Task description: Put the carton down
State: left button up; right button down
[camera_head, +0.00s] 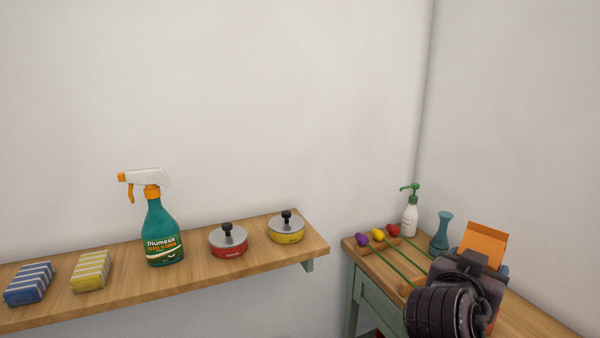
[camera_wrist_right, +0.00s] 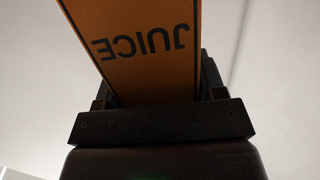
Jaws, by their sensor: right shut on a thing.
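The carton (camera_head: 484,241) is orange and shows above my right gripper (camera_head: 484,262) in the head view, over the wooden side table. In the right wrist view the carton (camera_wrist_right: 150,45) fills the space between the jaws, and its word JUICE appears upside down. My right gripper is shut on it. My gripper and wrist hide the carton's lower part, so I cannot tell whether it touches the table. My left gripper is not in view.

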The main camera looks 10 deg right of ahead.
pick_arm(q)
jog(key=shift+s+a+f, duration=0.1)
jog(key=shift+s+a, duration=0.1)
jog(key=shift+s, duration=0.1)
pick_arm(e)
jog(key=w+a+f+n+t+y, duration=0.1)
jog(key=a+f+n+t+y, duration=0.5)
jog(key=a+f+n+y, duration=0.4)
notch_tip(320, 180, down, 5)
jog(key=a+y, duration=0.2)
jog(key=y, duration=0.1)
jog(key=shift+w+a+f+n+t, duration=0.2)
jog(key=shift+w+a+n+t, duration=0.1)
jog(key=shift+w+a, duration=0.1)
